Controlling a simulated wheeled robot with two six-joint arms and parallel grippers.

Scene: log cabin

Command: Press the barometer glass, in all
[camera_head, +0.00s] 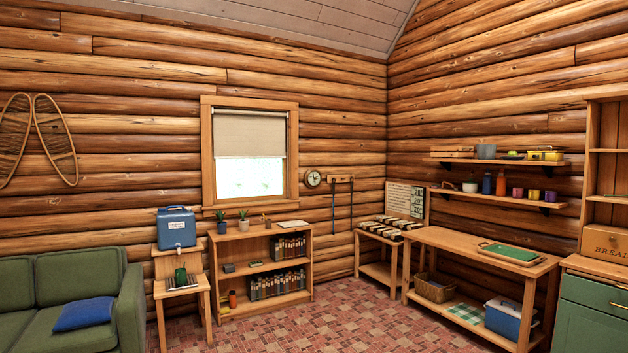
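A small round barometer (313,178) with a pale face and dark rim hangs on the log wall, just right of the window and above the right end of the low bookcase. It is far off and small, so its glass and needle cannot be read. Neither of my grippers shows in the head view, and nothing touches the barometer.
The low bookcase (262,237) stands below the window, with potted plants on top. A rail (340,180) with hanging tools is right of the barometer. A green sofa (40,275), a workbench (470,243) and a green cabinet (592,300) flank open tiled floor (340,318).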

